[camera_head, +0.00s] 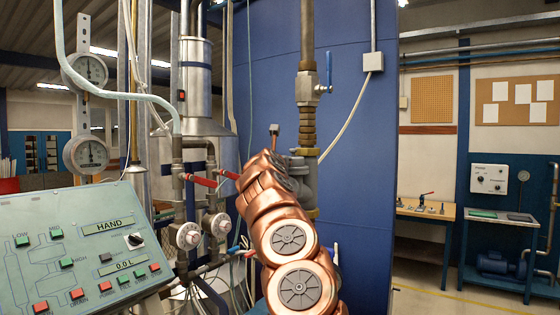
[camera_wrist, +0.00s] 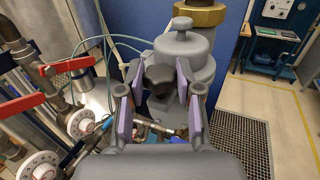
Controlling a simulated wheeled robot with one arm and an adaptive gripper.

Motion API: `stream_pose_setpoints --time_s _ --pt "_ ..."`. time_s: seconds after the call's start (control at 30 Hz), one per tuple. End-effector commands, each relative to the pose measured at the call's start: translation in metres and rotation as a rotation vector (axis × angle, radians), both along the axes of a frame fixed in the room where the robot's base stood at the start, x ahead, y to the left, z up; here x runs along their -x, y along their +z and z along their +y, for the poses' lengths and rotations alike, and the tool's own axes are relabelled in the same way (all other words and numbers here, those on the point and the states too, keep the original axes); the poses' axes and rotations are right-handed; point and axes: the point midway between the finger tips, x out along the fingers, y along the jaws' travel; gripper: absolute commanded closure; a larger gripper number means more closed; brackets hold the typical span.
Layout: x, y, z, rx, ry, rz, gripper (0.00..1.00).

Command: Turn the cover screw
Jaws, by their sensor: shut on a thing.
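The cover screw, a dark lobed knob (camera_wrist: 160,78), sits on the side of the grey meter housing (camera_wrist: 190,50) in the wrist view. My gripper (camera_wrist: 159,92) has its pale-lilac pads on both sides of the knob and is shut on it. The knob's far side and its seat are partly hidden. In the head view the meter housing (camera_head: 308,190) shows only in part behind my copper arm, and my gripper cannot be made out there.
A brass fitting (camera_wrist: 200,13) joins the housing top. Red-handled valves (camera_wrist: 68,65) and white dials (camera_wrist: 80,124) stand to the left, with thin hoses near the housing. A control panel (camera_head: 85,250) is at lower left. A floor grate (camera_wrist: 240,140) and open floor lie right.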

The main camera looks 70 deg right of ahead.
Motion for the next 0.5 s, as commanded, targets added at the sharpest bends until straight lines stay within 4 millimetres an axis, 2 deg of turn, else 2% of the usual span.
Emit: stream_pose_setpoints --time_s 0.03,0.5 --pt "0.0007 0.0046 0.0009 0.001 0.022 -0.004 1.00" --pt "0.0032 0.0050 -0.0005 0.000 0.176 -0.007 1.00"
